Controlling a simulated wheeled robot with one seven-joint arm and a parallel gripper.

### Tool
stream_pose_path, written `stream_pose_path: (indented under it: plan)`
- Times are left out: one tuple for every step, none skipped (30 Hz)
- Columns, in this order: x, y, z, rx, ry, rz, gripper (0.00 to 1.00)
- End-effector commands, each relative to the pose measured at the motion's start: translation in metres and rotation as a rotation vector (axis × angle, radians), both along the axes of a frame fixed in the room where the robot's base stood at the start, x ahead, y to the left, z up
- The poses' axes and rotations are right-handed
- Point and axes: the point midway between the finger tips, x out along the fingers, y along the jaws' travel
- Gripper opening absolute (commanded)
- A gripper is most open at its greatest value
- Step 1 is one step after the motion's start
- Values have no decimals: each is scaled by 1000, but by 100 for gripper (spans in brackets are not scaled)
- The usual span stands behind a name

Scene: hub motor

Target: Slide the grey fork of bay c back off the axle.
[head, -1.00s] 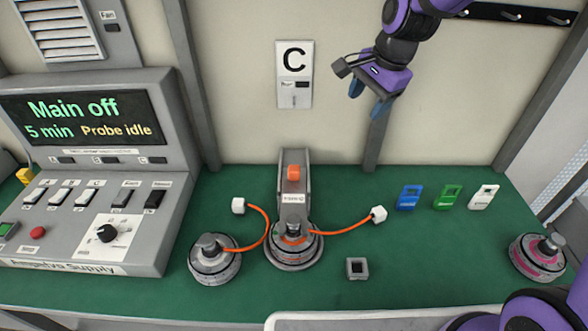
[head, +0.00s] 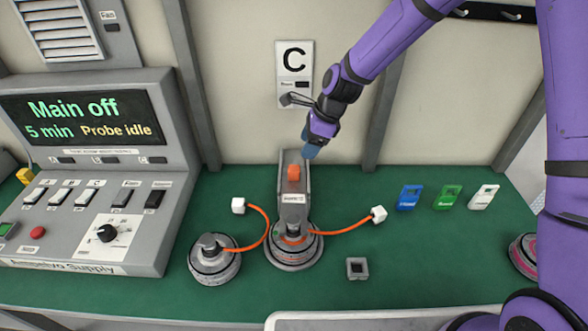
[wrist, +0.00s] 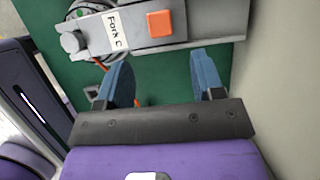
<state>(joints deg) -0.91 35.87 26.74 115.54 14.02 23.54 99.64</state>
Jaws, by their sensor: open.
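The grey fork of bay C (head: 292,211) lies in its grey channel below the C sign, its front end at the axle of the middle hub motor (head: 293,254). An orange block (head: 293,173) stands up from it; it also shows in the wrist view (wrist: 160,23), beside the "Fork C" label (wrist: 115,31). My gripper (head: 309,152) is just above and behind the orange block, slightly to its right in the head view. Its blue fingers are apart and empty (wrist: 161,60), with the orange block beyond their tips. Nothing touches the block.
Another motor (head: 213,258) stands left, by the supply console (head: 90,170). A grey square socket (head: 357,268) and coloured tags (head: 447,197) lie right. The wall is close behind my gripper.

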Motion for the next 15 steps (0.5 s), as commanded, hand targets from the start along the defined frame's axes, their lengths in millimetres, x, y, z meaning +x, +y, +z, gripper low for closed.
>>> stream_pose_path:
  plan:
    - [0, 2, -5, 0, 2, 1, 62]
    - [0, 3, -8, 0, 2, 1, 62]
    - [0, 5, -12, 0, 2, 2, 62]
    - [-1, 7, -16, 0, 3, 2, 62]
    - [-1, 8, -21, 0, 3, 2, 62]
    - [-1, 11, -27, 0, 2, 2, 62]
    - [-1, 13, -32, -1, 4, 3, 62]
    - [-1, 15, -37, -1, 4, 4, 62]
    - [-1, 18, -44, -1, 3, 4, 62]
    - [-2, 20, -49, -1, 4, 4, 62]
    - [-1, 22, -54, -1, 3, 3, 62]
    - [-1, 24, -60, -1, 2, 3, 62]
    - [-1, 26, -64, -1, 2, 4, 62]
    - [-1, 28, -68, -1, 2, 4, 62]
    - [-1, 30, -73, 0, 2, 3, 62]
